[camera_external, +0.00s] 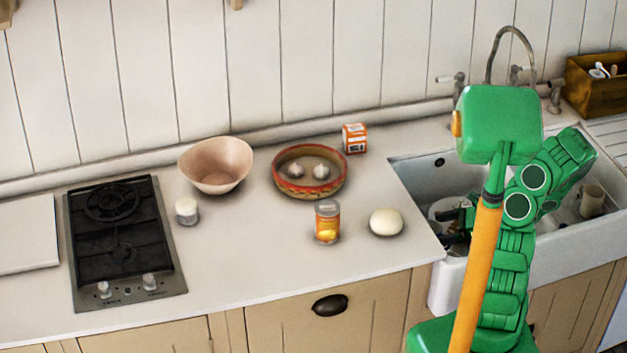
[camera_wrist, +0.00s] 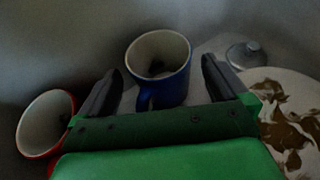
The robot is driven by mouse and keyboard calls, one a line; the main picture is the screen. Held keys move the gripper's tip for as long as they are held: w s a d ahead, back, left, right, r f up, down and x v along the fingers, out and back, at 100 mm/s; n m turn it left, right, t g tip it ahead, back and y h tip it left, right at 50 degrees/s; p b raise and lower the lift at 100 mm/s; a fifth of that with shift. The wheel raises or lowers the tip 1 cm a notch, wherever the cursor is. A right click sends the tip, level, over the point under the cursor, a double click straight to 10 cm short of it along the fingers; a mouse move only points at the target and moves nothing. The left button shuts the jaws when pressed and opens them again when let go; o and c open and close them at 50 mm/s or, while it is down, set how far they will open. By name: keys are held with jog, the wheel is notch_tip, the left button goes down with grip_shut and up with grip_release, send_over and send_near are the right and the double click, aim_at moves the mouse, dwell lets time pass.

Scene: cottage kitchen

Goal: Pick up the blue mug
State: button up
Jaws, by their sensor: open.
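The blue mug (camera_wrist: 174,88) stands upright in the wrist view, with a pale inside and its handle facing my gripper. My gripper (camera_wrist: 161,66) is open, with one dark finger to the left of the mug and one to the right. The mug shows between the fingers; I cannot tell whether either finger touches it. In the external view my gripper (camera_external: 456,222) reaches down into the left part of the sink. I cannot make out the blue mug there.
A red-rimmed mug (camera_wrist: 46,124) is close to my left finger. A plate with brown stains (camera_wrist: 290,112) lies at the right, near a grey metal piece (camera_wrist: 245,55). The white sink (camera_external: 425,172) has walls around my gripper. A beige mug (camera_external: 592,201) is at the sink's right.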

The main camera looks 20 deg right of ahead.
jog(key=shift+x, duration=1.9)
jog(key=shift+r, duration=0.1)
jog(key=c, duration=1)
jog(key=shift+r, duration=0.1)
jog(key=shift+c, duration=0.2)
